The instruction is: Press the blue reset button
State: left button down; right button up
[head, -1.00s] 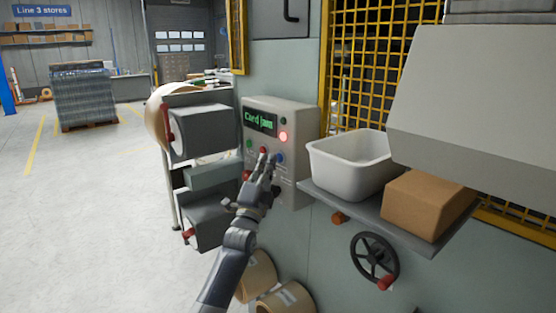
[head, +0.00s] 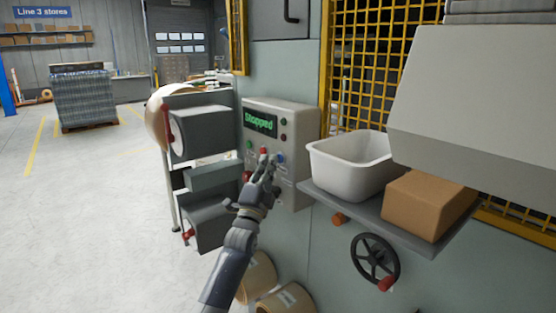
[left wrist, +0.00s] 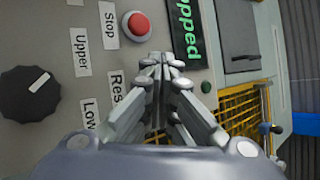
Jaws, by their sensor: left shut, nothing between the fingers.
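The blue reset button (head: 280,158) shows on the control panel (head: 301,118) in the head view, just right of my left fingertips. My left gripper (head: 268,160) is shut and empty, its tips at the panel face. In the left wrist view the left gripper (left wrist: 163,62) covers the reset button and part of its "Res" label (left wrist: 116,88). Contact with the button cannot be told. The display (head: 260,122) reads "Stopped" and the lamps beside it look dark. My right gripper is not in view.
A red stop button (left wrist: 138,24) and a black selector knob (left wrist: 30,92) are close by on the panel. A shelf with a white bin (head: 350,165) and a cardboard box (head: 424,204) juts out to the right. A handwheel (head: 374,258) sits below.

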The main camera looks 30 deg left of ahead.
pick_arm(q)
jog(key=shift+s+a+p, duration=0.25)
jog(key=shift+s+p, duration=0.05)
jog(key=shift+s, duration=0.35)
jog(key=s, duration=0.1)
jog(key=s+a+p, duration=0.1)
jog(key=s, duration=0.1)
jog(key=s+a+p, duration=0.1)
jog(key=shift+s, duration=0.3)
jog(key=shift+d+f, duration=0.1)
dwell(0.6)
